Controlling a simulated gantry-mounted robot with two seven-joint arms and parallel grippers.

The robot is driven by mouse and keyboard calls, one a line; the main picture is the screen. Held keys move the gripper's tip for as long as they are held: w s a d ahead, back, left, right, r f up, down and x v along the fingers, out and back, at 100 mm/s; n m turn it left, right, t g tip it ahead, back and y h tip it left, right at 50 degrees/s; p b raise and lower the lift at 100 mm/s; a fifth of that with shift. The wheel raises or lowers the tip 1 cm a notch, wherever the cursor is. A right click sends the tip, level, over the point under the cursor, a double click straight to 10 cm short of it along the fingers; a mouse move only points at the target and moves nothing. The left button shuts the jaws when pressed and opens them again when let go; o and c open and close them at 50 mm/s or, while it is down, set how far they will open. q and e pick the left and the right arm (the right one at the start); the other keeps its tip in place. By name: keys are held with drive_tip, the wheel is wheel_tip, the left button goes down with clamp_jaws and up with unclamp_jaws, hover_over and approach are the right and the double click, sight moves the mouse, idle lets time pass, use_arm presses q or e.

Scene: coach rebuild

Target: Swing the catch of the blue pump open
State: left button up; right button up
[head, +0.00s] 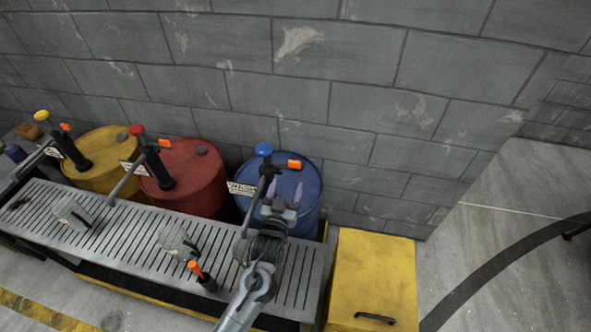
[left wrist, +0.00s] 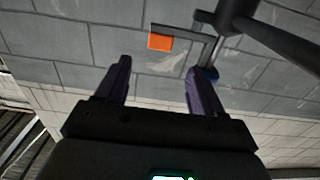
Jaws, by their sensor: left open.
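The blue pump has a blue knob (head: 263,149) and stands at the blue drum (head: 311,181). Its catch (head: 294,164) is a dark bar with an orange tip pointing right. My left gripper (head: 285,187) is open, its two purple fingers just below the orange tip in the head view. In the left wrist view the orange tip (left wrist: 160,42) lies ahead of the open fingers (left wrist: 157,75), between their lines and apart from both. My right gripper is out of view.
A red drum (head: 197,168) and a yellow drum (head: 103,150) with similar pumps stand to the left. A slotted metal bench (head: 130,235) runs in front, with an orange-tipped handle (head: 198,270) on it. A yellow box (head: 375,270) stands right. A block wall (head: 290,60) is behind.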

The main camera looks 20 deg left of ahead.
sight(293, 164)
use_arm(q)
drive_tip(key=w, duration=0.3)
drive_tip(key=w+a+b, duration=0.1)
drive_tip(key=w, duration=0.6)
drive_tip(key=shift+w+a, duration=0.15)
drive_tip(key=shift+w, duration=0.05)
clamp_jaws()
drive_tip(key=shift+a+r, duration=0.1)
